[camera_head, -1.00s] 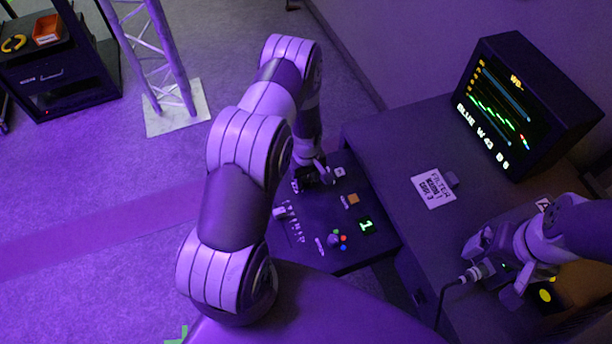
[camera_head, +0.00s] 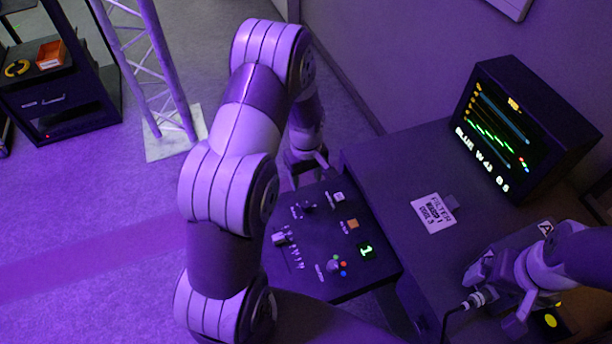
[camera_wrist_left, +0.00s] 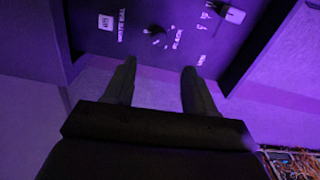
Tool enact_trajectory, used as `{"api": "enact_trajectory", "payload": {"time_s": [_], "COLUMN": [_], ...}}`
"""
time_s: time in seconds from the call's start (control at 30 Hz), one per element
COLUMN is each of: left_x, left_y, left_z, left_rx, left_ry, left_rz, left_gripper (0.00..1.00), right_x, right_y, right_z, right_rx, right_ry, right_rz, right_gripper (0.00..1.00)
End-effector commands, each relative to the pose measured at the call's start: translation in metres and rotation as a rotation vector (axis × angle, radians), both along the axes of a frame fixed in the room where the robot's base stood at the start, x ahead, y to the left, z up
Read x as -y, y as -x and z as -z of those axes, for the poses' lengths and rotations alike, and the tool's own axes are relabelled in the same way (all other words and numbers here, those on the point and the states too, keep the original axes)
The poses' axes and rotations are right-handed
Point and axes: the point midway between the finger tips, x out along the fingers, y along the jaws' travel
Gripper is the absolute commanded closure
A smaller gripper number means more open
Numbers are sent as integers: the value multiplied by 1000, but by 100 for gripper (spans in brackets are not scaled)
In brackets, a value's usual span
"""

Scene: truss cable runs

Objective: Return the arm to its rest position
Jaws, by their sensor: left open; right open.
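My left arm crosses the middle of the head view. Its gripper (camera_head: 308,164) is at the far edge of the dark control panel (camera_head: 300,262), partly hidden by its own wrist. In the left wrist view my left gripper (camera_wrist_left: 161,80) is open, with nothing between its fingers, and the panel's edge lies just beyond them. A black knob (camera_head: 308,207) on the panel stands clear of the fingers; it also shows in the left wrist view (camera_wrist_left: 157,36). My right gripper (camera_head: 497,300) is open at the lower right, beside a cable connector (camera_head: 478,298); whether they touch is unclear.
The panel has a slider (camera_head: 281,238), an orange button (camera_head: 352,224) and a green "1" display (camera_head: 366,250). A monitor (camera_head: 515,128) and a label card (camera_head: 433,212) are on the desk. A truss (camera_head: 172,140) and a shelf rack (camera_head: 60,95) stand left, with open floor below them.

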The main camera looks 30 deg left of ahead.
Motion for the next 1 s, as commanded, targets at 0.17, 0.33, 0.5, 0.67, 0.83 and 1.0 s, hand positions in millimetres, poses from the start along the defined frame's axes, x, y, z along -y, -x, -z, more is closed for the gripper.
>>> {"api": "enact_trajectory", "payload": {"time_s": [0.17,0.33,0.5,0.67,0.83,1.0], "left_x": [0,0,0,3,38,71], "left_y": [0,0,0,16,86,139], "left_z": [-3,-3,-2,2,-62,-122], "left_rx": [-1,-1,0,-36,-50,44], "left_ry": [0,0,0,11,25,-20], "left_rz": [0,0,0,166,642,913], "left_gripper": [44,44,44,44,44,44], "right_x": [0,0,0,0,0,0], "right_y": [0,0,0,0,0,0], "right_z": [0,0,0,0,0,0], "right_rx": [0,0,0,0,0,0], "right_ry": [0,0,0,0,0,0], "right_rz": [0,0,0,0,0,0], "right_gripper": [0,0,0,0,0,0]}}
